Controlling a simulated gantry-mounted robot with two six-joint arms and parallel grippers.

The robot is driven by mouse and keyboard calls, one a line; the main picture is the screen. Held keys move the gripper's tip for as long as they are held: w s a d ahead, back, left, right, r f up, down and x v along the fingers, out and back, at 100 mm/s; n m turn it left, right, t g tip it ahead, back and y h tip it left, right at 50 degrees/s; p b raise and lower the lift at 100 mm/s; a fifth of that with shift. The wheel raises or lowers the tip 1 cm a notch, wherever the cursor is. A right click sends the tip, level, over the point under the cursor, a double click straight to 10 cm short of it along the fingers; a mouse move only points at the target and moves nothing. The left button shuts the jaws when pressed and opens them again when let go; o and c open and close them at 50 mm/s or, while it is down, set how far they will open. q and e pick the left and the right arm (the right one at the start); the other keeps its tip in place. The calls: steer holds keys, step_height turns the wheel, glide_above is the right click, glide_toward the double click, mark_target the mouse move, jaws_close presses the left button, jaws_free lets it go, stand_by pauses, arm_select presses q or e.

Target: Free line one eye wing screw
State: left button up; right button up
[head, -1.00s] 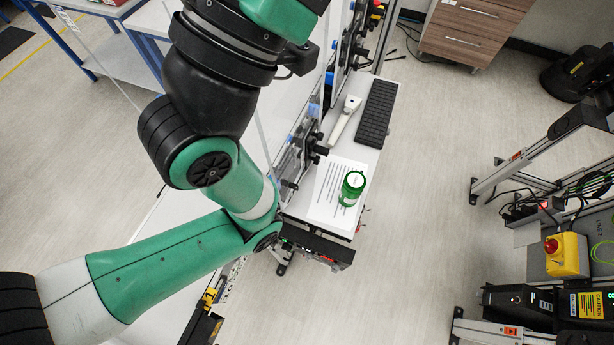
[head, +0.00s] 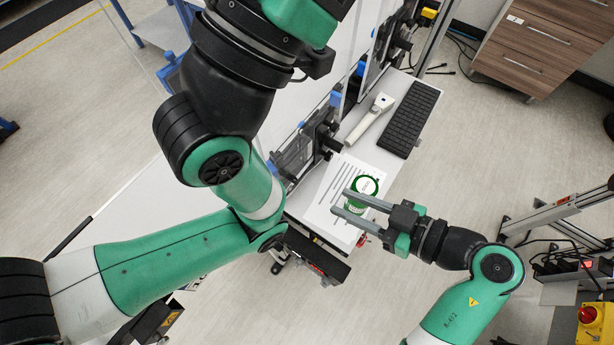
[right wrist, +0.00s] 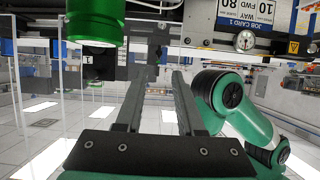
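I cannot pick out a wing screw for certain; black brackets with knobs (head: 322,140) stand along the clear panels beside the white shelf. In the right wrist view a small round metal piece (right wrist: 245,40) shows near an upside-down job card (right wrist: 250,18). My right gripper (head: 340,202) is open over the shelf's near end, its two fingers apart with nothing between them in the right wrist view (right wrist: 156,85). My left gripper is out of sight.
The white shelf (head: 345,232) holds a printed sheet (head: 328,195), a white handheld scanner (head: 372,117) and a black keyboard (head: 410,118). A wooden drawer unit (head: 540,45) stands at the back. A yellow box with a red button (head: 590,318) is at lower right.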

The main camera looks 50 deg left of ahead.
mark_target(297, 182)
steer(key=b+x, duration=0.3)
steer(key=x, duration=0.8)
steer(key=shift+a, duration=0.3)
steer(key=shift+r, duration=0.1)
jaws_close()
